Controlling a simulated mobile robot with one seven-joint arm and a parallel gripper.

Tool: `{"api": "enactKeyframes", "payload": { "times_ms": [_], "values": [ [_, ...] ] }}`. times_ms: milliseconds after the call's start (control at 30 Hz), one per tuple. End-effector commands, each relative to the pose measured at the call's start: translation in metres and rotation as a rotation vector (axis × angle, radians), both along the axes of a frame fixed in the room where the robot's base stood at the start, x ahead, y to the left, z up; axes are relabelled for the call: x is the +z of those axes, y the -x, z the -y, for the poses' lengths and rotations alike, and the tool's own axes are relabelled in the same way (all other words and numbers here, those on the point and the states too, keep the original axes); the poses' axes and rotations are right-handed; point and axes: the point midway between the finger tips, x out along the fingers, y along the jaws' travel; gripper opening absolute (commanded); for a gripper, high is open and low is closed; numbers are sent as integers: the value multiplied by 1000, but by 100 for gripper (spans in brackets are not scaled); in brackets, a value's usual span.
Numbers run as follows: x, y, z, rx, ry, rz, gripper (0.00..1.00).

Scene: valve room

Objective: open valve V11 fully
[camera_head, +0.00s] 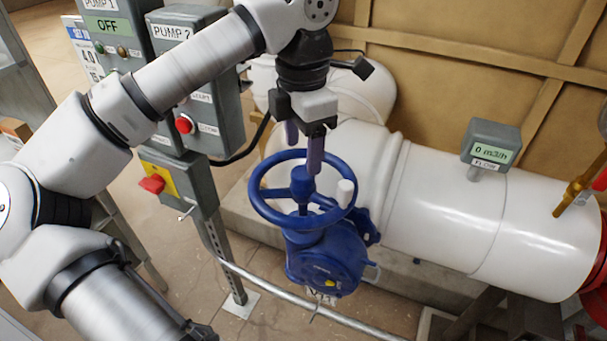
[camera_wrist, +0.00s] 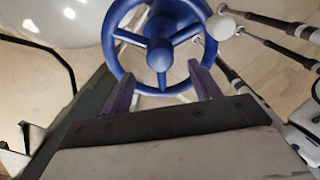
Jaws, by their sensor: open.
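The blue handwheel (camera_head: 302,196) sits on a blue gearbox (camera_head: 325,262) beside the white pipe, with a white knob (camera_head: 345,190) on its rim. A tag (camera_head: 321,297) below is partly hidden, and I cannot read its number surely. A small yellow mark (camera_head: 330,283) shows on the gearbox. My gripper (camera_head: 303,152) points down at the wheel's far side, with its purple fingers apart and nothing held. In the wrist view the fingers (camera_wrist: 160,75) are on either side of the wheel hub (camera_wrist: 160,55), and the knob (camera_wrist: 221,27) is upper right. I cannot tell whether they touch the rim.
A flow display (camera_head: 492,144) on the white pipe (camera_head: 450,200) reads 0 m3/h. Pump control boxes (camera_head: 195,80) and a red switch on yellow (camera_head: 155,183) stand left, near my arm. A thin metal rail (camera_head: 290,300) runs low in front of the valve.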

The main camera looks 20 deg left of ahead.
Motion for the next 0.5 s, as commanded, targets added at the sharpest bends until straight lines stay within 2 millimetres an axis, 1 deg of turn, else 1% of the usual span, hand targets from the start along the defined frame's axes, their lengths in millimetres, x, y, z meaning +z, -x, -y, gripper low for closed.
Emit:
{"api": "enactKeyframes", "payload": {
  "times_ms": [100, 300, 400, 500],
  "values": [
    [-1, 0, 1, -174, 3, 1, 62],
    [-1, 0, 0, -446, 2, 1, 62],
    [0, 0, 1, -525, 1, 0, 62],
    [0, 0, 0, -562, 1, 0, 62]
  ]
}}
